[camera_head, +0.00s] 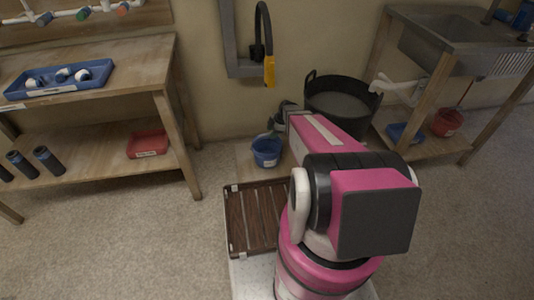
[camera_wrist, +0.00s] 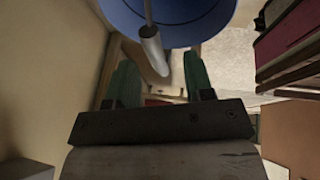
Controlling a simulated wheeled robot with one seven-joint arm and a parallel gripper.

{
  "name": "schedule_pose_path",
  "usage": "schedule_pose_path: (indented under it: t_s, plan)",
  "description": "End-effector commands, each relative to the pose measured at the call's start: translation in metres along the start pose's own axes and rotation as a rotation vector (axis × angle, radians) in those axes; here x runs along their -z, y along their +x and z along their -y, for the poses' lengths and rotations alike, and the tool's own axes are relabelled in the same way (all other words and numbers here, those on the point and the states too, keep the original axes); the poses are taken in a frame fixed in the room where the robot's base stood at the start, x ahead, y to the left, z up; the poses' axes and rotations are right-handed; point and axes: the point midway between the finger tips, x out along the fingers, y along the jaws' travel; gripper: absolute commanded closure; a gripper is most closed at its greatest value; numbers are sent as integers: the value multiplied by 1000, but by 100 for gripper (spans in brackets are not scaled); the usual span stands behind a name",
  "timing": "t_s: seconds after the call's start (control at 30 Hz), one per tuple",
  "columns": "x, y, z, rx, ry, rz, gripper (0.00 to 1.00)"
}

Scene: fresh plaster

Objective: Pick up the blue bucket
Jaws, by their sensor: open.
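The blue bucket (camera_head: 267,153) stands upright on a low wooden surface by the wall in the head view. In the wrist view the bucket (camera_wrist: 195,25) fills the top middle, with its pale handle grip (camera_wrist: 152,50) hanging in front of it. My gripper (camera_wrist: 160,65) is open, its two greenish fingers pointing toward the bucket. The grip appears between the fingertips in the picture, but I cannot tell its depth or whether anything touches. In the head view my gripper (camera_head: 277,117) is just above the bucket, small and partly hidden by my pink arm.
A black tub (camera_head: 342,100) stands close behind my arm on the right. A wooden bench (camera_head: 95,110) is at left, with a blue tray (camera_head: 60,90) and a red tray (camera_head: 148,152). A sink stand (camera_head: 455,50) is at right. A slatted wooden rack (camera_head: 250,220) lies before the bucket.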

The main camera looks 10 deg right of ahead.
Motion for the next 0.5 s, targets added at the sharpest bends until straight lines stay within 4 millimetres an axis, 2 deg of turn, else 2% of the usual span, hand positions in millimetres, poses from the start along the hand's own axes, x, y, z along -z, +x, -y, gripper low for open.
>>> schedule_pose_path:
  t_s: [0.23,0.5]
  plan:
    - [5,36,-5,1,0,-1,52]
    - [5,40,-4,0,0,0,52]
